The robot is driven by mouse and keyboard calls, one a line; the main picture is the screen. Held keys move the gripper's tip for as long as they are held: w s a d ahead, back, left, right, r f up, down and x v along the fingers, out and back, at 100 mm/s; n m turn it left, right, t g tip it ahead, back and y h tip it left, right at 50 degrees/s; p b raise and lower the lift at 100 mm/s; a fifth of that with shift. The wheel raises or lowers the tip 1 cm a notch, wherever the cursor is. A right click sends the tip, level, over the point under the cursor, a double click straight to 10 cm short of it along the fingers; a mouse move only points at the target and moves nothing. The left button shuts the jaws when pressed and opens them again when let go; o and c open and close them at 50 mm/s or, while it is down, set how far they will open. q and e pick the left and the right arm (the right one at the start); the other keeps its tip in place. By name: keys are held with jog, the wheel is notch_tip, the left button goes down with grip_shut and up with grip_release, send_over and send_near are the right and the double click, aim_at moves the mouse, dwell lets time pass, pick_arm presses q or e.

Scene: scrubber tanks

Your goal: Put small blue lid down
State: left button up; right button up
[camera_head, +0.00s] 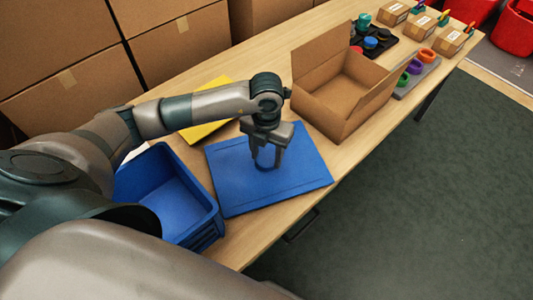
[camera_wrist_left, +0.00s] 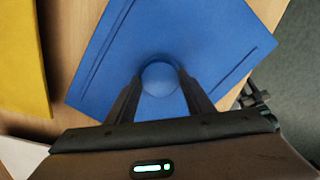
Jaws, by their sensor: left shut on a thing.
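My left gripper (camera_head: 265,158) reaches in from the left and points down over a flat blue board (camera_head: 300,178) on the table. It is shut on a small round blue lid (camera_head: 265,157), which sits between the fingers and is partly hidden by them. In the left wrist view the lid (camera_wrist_left: 160,77) shows between the two fingertips, with the blue board (camera_wrist_left: 215,45) behind it. The lid is at or very close to the board's surface; I cannot tell if it touches. My right gripper is not in view.
A blue bin (camera_head: 180,205) stands left of the board. An open cardboard box (camera_head: 343,92) stands at its right, behind. A yellow sheet (camera_head: 205,122) lies at the back. Trays with coloured parts (camera_head: 375,42) and small boxes (camera_head: 425,25) are at the far end.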

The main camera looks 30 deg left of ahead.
pick_arm(q)
jog(key=shift+f, duration=0.1)
jog(key=o, duration=0.9)
jog(key=shift+c, duration=0.2)
jog(key=o, duration=0.3)
jog(key=shift+o, duration=0.2)
